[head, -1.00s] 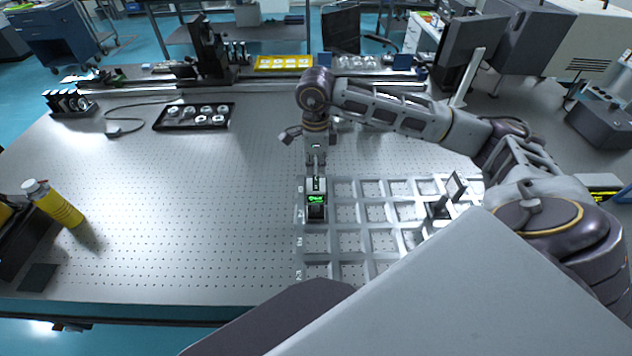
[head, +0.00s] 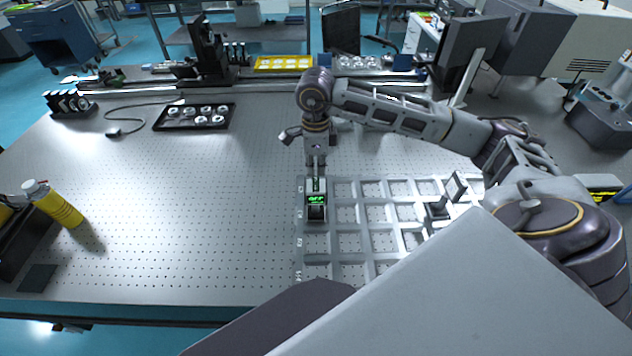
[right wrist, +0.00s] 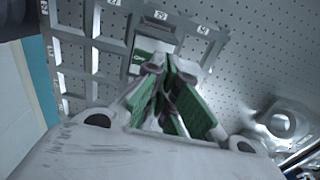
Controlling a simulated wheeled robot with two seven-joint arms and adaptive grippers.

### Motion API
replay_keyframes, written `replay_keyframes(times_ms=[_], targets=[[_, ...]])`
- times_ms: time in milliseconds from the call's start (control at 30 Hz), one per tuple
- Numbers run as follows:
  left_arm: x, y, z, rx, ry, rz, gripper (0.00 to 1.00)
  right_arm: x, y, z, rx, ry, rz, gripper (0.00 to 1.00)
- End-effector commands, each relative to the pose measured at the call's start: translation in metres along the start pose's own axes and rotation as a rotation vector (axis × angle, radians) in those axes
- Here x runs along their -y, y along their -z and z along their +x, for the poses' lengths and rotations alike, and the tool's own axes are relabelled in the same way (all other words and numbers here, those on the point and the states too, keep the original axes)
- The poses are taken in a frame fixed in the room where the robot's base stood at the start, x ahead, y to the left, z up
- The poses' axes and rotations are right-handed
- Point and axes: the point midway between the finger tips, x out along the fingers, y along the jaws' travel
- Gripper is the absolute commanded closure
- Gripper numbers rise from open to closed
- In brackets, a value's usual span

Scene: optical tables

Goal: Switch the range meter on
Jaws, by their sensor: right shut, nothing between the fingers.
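The range meter (head: 316,211) is a small dark and grey box with a lit green display that appears to read OFF. It sits in the left column of the pale grid tray (head: 333,240). My right gripper (head: 316,172) points down at the far end of the meter's top, its fingers closed with nothing between them. In the right wrist view the meter (right wrist: 148,58) lies just beyond the closed fingertips (right wrist: 170,64). Whether the tips touch the meter is hard to tell. My left gripper is not in view.
A dark holder (head: 437,208) and a tilted plate (head: 456,186) stand in the tray's right part. A black tray of round parts (head: 194,117) lies behind, left. A yellow bottle (head: 58,205) stands at the left edge. The table's left middle is clear.

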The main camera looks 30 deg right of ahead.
Motion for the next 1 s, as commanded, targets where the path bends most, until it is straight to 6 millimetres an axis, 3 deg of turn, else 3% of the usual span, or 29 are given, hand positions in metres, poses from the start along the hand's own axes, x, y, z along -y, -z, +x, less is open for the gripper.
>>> replay_keyframes(times_ms=[1000], targets=[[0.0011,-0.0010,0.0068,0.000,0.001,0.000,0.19,0.0000,0.0001,0.0078,0.000,0.000,0.000,1.00]])
